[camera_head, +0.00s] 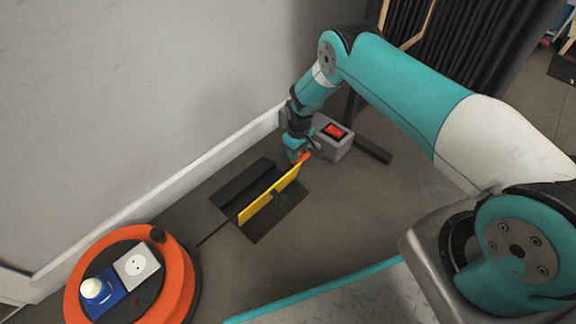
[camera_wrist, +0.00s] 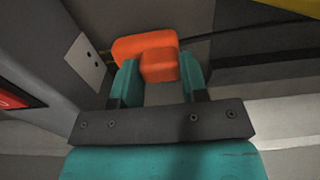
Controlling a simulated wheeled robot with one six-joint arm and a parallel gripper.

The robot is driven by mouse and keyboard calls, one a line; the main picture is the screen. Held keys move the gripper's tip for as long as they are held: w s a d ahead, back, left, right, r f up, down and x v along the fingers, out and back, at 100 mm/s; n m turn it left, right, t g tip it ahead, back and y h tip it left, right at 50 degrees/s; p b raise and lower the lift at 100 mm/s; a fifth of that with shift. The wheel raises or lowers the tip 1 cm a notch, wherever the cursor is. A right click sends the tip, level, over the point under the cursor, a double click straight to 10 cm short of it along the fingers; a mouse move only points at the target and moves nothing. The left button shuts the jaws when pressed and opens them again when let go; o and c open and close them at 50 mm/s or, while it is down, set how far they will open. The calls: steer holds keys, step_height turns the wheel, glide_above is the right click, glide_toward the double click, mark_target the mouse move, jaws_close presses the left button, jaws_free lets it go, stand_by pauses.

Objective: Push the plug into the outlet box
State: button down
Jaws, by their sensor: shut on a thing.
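My gripper (camera_head: 297,151) is low over the floor beside the grey outlet box (camera_head: 335,147), which has a red switch on top. The gripper is shut on the orange plug (camera_head: 304,157). In the wrist view the plug (camera_wrist: 146,48) sits between the two teal fingers. The outlet box shows at the left there, with a pale socket plate (camera_wrist: 86,62) with small dark holes. The plug is to the right of the plate, with thin brownish pins pointing at it. A gap seems to remain between plug body and plate. The pin tips are too small to judge.
A dark cable cover with an upright yellow strip (camera_head: 262,201) lies on the floor beside the gripper. A dark cable runs from it to an orange reel (camera_head: 180,278) at lower left. A wall with a white skirting (camera_head: 160,186) is behind. Black rail legs stand near the box.

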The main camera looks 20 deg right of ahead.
steer(key=shift+w+d+b, duration=0.2)
steer(key=shift+w+d, duration=0.3)
steer(key=shift+d, duration=0.3)
steer(key=shift+w+d+b, duration=0.15)
steer(key=shift+w+d, duration=0.3)
steer(key=shift+d, duration=0.3)
steer(key=c, duration=0.6)
jaws_free()
steer(key=shift+d, duration=0.1)
steer(key=shift+c, duration=0.2)
steer(key=shift+r, duration=0.25)
step_height(320, 180, up, 17)
steer(key=p, duration=0.9)
steer(key=shift+p, duration=0.3)
